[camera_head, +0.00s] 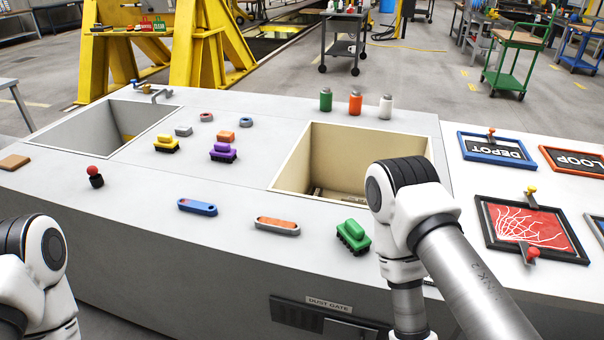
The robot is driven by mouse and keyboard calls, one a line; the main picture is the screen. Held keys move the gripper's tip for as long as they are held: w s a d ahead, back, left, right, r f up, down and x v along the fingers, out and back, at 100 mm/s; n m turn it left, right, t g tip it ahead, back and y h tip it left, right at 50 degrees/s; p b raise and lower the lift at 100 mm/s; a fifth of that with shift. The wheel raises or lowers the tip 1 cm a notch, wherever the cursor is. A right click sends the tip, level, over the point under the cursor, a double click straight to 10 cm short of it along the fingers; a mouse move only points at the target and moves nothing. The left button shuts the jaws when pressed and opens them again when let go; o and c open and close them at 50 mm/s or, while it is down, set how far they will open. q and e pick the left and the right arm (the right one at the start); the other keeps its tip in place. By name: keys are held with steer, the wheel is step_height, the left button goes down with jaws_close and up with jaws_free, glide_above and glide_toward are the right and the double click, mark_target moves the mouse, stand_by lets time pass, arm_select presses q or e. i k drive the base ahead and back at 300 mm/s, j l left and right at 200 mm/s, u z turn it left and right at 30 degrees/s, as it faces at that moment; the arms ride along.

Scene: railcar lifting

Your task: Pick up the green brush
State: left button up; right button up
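The green brush (353,236) lies on the grey worktop (235,262) near its front edge, bristles down, to the right of the middle. My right arm comes in from the right and stands just to the right of the brush, apart from it in the picture. The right gripper is out of view below the bottom edge of the picture. My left arm shows at the lower left, far from the brush, and its gripper is out of view too. Nothing visibly touches the brush.
A grey-orange tool (277,226) and a blue tool (198,207) lie left of the brush. Purple (223,153) and yellow (167,144) brushes sit farther back. An open bin (290,165) is behind the brush, and framed boards (531,229) lie at the right.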

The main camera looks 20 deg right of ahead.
mark_target(352, 235)
steer(key=l+u, duration=0.25)
steer(key=l, duration=0.15)
steer(key=k+l+u, duration=0.2)
steer(key=l, duration=0.15)
steer(key=l+u, duration=0.25)
steer(key=l, duration=0.15)
steer(key=k+l+u, duration=0.25)
steer(key=i+l, duration=0.1)
